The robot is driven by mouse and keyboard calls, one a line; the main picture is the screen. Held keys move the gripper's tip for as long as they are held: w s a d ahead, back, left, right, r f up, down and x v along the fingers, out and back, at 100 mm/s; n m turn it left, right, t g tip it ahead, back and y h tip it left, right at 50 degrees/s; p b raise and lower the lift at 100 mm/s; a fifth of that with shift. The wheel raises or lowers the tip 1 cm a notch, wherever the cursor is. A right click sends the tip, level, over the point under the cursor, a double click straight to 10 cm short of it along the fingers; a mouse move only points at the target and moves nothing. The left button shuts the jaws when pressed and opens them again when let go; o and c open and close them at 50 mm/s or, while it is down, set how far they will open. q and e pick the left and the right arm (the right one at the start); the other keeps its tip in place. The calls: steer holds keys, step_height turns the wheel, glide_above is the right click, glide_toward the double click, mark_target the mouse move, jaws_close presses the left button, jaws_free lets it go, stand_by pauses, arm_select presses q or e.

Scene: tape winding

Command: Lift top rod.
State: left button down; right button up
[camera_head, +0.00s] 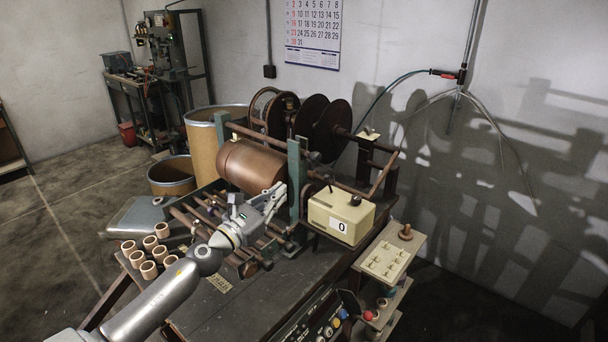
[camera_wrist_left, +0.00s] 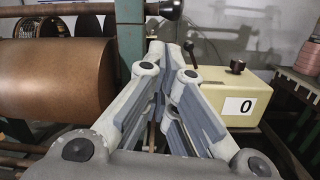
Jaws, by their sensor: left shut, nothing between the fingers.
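The top rod (camera_head: 260,136) is a brown bar running above the copper-brown roller (camera_head: 250,166) of the winding machine, at the green upright post (camera_head: 294,172). In the left wrist view the rod (camera_wrist_left: 75,9) crosses the top left and ends in a dark round knob (camera_wrist_left: 170,9). My left gripper (camera_head: 277,192) is shut and empty, in front of the post and below the rod's level. In the left wrist view its fingers (camera_wrist_left: 170,52) point toward the post and the knob, apart from the rod. My right gripper is in neither view.
A cream counter box (camera_head: 342,216) reading 0, with a lever and knob, stands close right of my left gripper. Lower brown rods lie below the roller. Several copper-coloured rings (camera_head: 149,269) stand at the bench's left edge. The bench front (camera_head: 235,310) has bare room.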

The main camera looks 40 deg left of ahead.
arm_select(q)
steer(key=m, duration=0.1)
steer(key=m+h, duration=0.1)
steer(key=m, duration=0.1)
steer(key=shift+w+a+g, duration=0.3)
steer(key=shift+w+g, duration=0.05)
steer(key=shift+g, duration=0.05)
steer(key=shift+w+r, duration=0.1)
steer(key=shift+r, duration=0.05)
steer(key=shift+w+d+r+p, duration=0.2)
steer(key=shift+w+p, duration=0.25)
steer(key=shift+w, duration=1.2)
steer(key=shift+w+d+r+p, duration=0.15)
steer(key=shift+w+p, duration=0.3)
steer(key=shift+w, duration=1.15)
steer(key=shift+w+d+r+p, duration=0.1)
steer(key=shift+w+d+p, duration=0.25)
steer(key=shift+w, duration=1.3)
steer(key=shift+a, duration=0.2)
